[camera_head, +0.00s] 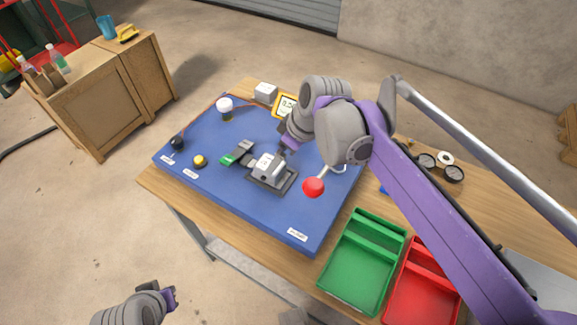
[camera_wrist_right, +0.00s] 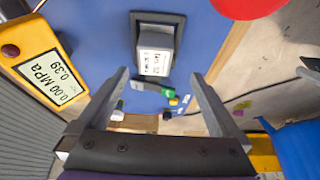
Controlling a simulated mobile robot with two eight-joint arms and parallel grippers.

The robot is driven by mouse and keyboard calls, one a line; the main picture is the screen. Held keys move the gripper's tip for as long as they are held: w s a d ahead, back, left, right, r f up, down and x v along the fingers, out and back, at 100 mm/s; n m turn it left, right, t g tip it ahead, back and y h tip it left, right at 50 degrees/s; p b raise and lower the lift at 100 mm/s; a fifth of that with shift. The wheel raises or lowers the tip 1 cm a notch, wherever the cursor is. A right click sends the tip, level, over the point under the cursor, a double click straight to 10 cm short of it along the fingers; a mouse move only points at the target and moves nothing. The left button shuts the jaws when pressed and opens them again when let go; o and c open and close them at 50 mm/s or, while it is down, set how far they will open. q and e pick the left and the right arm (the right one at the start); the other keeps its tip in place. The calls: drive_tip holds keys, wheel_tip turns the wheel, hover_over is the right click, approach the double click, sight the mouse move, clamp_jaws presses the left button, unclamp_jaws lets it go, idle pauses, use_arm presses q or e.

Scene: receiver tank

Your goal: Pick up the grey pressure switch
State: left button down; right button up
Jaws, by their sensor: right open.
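The grey pressure switch (camera_head: 267,165) is a boxy grey block with a white label, seated on a dark plate on the blue board (camera_head: 220,178). In the right wrist view the switch (camera_wrist_right: 156,42) lies beyond the fingertips, roughly centred between them. My right gripper (camera_head: 288,146) is just above and behind the switch in the head view, partly hidden by its own wrist. Its two fingers (camera_wrist_right: 159,76) are spread and empty in the wrist view. My left gripper (camera_head: 173,297) is off the table at the lower left, away from the switch; its opening is unclear.
A red ball knob (camera_head: 313,187) stands close right of the switch. A green-handled part (camera_head: 237,153) is close left. A yellow gauge (camera_wrist_right: 42,75) is behind. A white-topped part (camera_head: 224,104) stands farther back. Green (camera_head: 350,268) and red (camera_head: 420,292) trays are at front right.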

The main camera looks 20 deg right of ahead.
sight(278, 169)
drive_tip(key=x, duration=0.5)
drive_tip(key=shift+w+d+f+b, duration=0.2)
drive_tip(key=shift+b, duration=0.15)
drive_tip(key=shift+w+x, duration=0.2)
drive_tip(key=shift+x, duration=1.15)
drive_tip(key=shift+w+x, duration=0.2)
drive_tip(key=shift+x, duration=1.1)
drive_tip(key=shift+r, duration=0.2)
clamp_jaws()
